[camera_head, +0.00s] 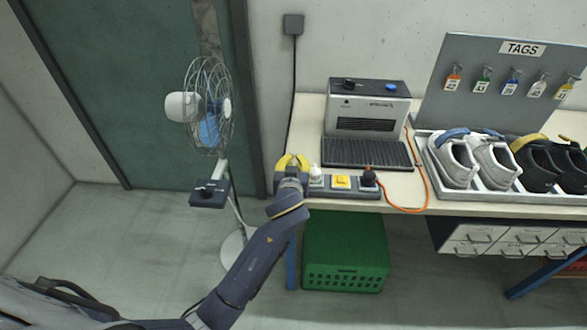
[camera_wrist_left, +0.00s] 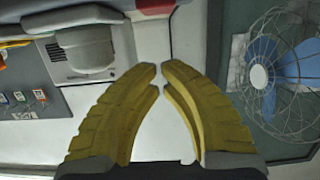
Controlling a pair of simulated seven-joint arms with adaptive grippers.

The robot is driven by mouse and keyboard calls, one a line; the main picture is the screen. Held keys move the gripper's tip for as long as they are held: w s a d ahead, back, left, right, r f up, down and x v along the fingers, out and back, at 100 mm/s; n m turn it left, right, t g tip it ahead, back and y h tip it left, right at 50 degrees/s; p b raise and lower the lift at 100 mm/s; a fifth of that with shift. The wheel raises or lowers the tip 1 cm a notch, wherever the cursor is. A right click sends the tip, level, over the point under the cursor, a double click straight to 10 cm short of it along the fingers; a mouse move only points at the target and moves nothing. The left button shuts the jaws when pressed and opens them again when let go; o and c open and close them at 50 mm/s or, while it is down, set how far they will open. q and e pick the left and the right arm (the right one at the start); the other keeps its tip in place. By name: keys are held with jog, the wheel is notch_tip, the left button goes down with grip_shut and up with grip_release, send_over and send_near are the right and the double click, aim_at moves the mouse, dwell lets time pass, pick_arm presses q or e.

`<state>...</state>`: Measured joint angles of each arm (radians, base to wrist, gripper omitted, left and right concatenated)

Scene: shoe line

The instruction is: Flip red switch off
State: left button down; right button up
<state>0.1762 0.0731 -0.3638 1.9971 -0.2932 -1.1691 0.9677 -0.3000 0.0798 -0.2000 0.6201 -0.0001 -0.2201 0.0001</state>
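A grey power strip (camera_head: 331,192) lies along the front edge of the table, with a white plug (camera_head: 316,175), a yellow label (camera_head: 341,182) and a black plug (camera_head: 368,177) on it. I cannot make out a red switch in either view; my left gripper hides the strip's left end. My left gripper (camera_head: 293,160) is at that left end, its yellow fingers above the table edge. In the left wrist view its fingertips (camera_wrist_left: 161,72) nearly meet, with a narrow gap and nothing held between them. My right gripper is not in view.
A grey machine (camera_head: 369,108) with a black ribbed tray stands behind the strip; an orange cable (camera_head: 425,178) runs beside it. A shoe tray (camera_head: 480,188) is at right. A fan (camera_head: 207,108) stands left of the table; a green crate (camera_head: 345,252) sits underneath.

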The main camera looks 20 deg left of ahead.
pick_arm(q)
notch_tip(320, 180, down, 3)
jog(key=shift+s+f, duration=0.1)
jog(key=r, duration=0.4)
jog(key=shift+s+d+r, duration=0.15)
jog(key=shift+s+d, duration=0.05)
jog(key=shift+s, duration=0.15)
jog(key=f+v, duration=0.2)
jog(key=v, duration=0.7)
jog(key=shift+s+r, duration=0.15)
jog(key=shift+s, duration=0.45)
